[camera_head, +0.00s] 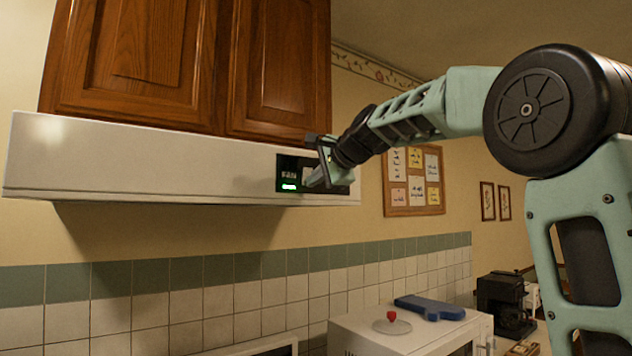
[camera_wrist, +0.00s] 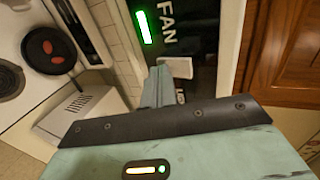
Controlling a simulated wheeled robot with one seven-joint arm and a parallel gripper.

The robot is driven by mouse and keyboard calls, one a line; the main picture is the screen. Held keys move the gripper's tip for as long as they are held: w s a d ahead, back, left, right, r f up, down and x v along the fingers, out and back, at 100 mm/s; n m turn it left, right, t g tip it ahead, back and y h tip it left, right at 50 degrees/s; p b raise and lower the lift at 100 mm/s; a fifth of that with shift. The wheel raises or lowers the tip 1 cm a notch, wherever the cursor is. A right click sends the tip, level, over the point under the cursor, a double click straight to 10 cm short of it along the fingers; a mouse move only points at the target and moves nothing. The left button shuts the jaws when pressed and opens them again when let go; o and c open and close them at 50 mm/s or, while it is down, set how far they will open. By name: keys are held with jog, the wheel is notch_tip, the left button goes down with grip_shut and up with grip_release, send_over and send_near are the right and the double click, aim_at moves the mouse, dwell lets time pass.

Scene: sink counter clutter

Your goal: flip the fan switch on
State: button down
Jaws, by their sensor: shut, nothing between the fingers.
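The white range hood (camera_head: 140,160) hangs under wooden cabinets. Its black control panel (camera_head: 283,163) is at the right end of the front face. The panel carries a FAN label (camera_wrist: 166,22) and a bright green light (camera_wrist: 143,27), which also shows lit in the head view (camera_head: 289,187). A white switch (camera_wrist: 177,68) sits beside the label. My gripper (camera_head: 311,181) is shut and empty, its tips at the panel in front of the switch. In the wrist view the fingertips (camera_wrist: 159,76) overlap the switch's edge; I cannot tell whether they touch it. A second label is partly hidden.
Wooden cabinet doors (camera_head: 140,50) are directly above the hood. Below are a white appliance (camera_head: 400,335) with a blue object (camera_head: 430,308) and a red-knobbed lid (camera_head: 392,322) on top. A dark coffee machine (camera_head: 503,300) stands farther right. The space under the hood is clear.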

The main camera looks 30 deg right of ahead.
jog(key=shift+r, duration=0.1)
jog(key=shift+r+p, duration=0.8)
jog(key=shift+r, duration=0.15)
jog(key=shift+f, duration=0.1)
jog(key=shift+s, duration=0.1)
